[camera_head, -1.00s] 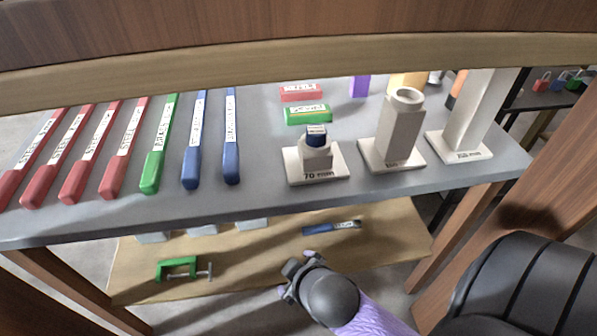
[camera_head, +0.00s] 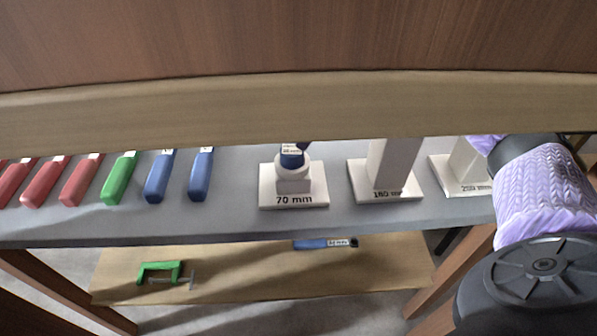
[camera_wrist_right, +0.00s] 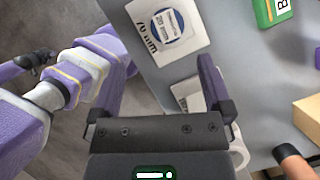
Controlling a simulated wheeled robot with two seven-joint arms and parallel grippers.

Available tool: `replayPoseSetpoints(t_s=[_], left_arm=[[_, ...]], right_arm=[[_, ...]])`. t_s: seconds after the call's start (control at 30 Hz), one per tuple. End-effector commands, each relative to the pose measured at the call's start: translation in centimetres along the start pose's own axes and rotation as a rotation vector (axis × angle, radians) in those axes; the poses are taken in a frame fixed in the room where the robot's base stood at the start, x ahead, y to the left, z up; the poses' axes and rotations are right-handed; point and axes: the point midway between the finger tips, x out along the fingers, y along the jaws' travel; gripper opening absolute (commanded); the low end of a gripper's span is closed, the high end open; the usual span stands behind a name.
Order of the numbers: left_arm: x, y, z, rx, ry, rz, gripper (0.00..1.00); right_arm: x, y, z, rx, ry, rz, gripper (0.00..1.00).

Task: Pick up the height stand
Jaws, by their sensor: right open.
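A low white height stand marked 70 mm (camera_head: 293,188) stands on the grey table, with a blue-topped piece (camera_head: 292,158) on it. To its right are a taller middle stand (camera_head: 392,165) and a 250 mm stand (camera_head: 465,170), their tops cut off by the overhead beam. In the right wrist view my right gripper (camera_wrist_right: 165,68) is open and empty. The 70 mm stand (camera_wrist_right: 191,53) lies ahead of the fingers; another white base (camera_wrist_right: 186,95) shows between them, partly hidden by the right finger. Another purple arm of mine is at left there; its jaws are unclear.
A wooden beam (camera_head: 300,110) crosses above the table. Red, green and blue handles (camera_head: 158,178) lie at left. A lower shelf (camera_head: 240,275) holds a green clamp (camera_head: 160,270) and a blue tool (camera_head: 322,244). A green box (camera_wrist_right: 270,10) lies farther along.

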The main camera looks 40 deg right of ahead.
Motion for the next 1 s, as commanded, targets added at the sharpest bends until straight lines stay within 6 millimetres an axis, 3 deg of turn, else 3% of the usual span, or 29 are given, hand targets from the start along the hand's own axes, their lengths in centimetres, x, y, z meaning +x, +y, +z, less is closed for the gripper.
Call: replayPoseSetpoints(t_s=[0.1,0.5,0.77,0.8,1.0], left_arm=[[0.8,0.1,0.2,0.001,-0.006,0.001,0.0],[3.1,-0.1,2.1,0.002,-0.052,-0.002,0.0],[3.1,-0.3,1.9,0.001,-0.052,-0.006,0.0],[3.1,-0.3,1.8,0.001,-0.051,-0.007,0.0],[3.1,-0.4,1.5,0.001,-0.046,-0.008,0.0]], right_arm=[[1.4,-0.9,-1.0,0.009,0.051,-0.035,1.0],[8.8,-1.0,-1.0,0.009,0.047,-0.031,1.0],[9.3,-1.0,-0.9,0.006,0.046,-0.034,1.0],[9.3,-1.0,-0.9,0.006,0.046,-0.034,0.98],[9.3,-1.0,-0.9,0.007,0.046,-0.033,0.56]])
